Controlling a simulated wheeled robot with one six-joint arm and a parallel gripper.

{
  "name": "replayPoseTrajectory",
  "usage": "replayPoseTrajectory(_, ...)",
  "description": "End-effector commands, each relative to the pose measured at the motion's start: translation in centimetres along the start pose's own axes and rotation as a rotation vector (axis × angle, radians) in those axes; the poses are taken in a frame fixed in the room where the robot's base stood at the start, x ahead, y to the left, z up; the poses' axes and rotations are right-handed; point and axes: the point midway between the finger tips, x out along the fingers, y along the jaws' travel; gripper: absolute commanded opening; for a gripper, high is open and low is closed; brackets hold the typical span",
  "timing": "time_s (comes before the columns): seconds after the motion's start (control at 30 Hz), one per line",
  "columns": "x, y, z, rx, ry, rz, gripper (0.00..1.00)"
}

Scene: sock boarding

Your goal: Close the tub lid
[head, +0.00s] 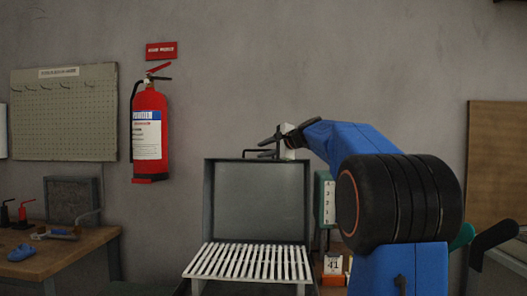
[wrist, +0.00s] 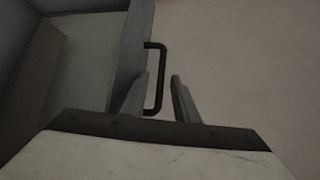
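The tub lid (head: 258,196) stands upright and open, its grey panel facing me behind the slatted top of the tub (head: 197,288). A dark bar handle (head: 245,153) sits on the lid's top edge. My gripper (head: 266,147) reaches in from the right at the height of the handle. In the wrist view the gripper (wrist: 158,86) is open, with the handle (wrist: 160,47) between its two fingers, nearer the left one. I see a gap between the right finger and the handle; contact on the left cannot be told. The lid's edge (wrist: 136,35) also shows there.
A wooden bench (head: 75,252) with small tools stands at left. A red fire extinguisher (head: 150,125) hangs on the wall behind. The space above the slats is clear.

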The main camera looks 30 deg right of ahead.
Motion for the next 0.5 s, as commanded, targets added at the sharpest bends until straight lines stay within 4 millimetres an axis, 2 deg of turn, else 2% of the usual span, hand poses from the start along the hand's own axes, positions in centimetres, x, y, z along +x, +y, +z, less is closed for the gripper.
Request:
replayPoseTrajectory(0.33, 0.33, -0.02, 0.00, 0.000, 0.000, 0.000, 0.28)
replayPoseTrajectory(0.43, 0.32, -0.02, 0.00, 0.000, 0.000, 0.000, 0.04)
replayPoseTrajectory(0.5, 0.32, -0.01, -0.01, 0.000, 0.000, 0.000, 0.00)
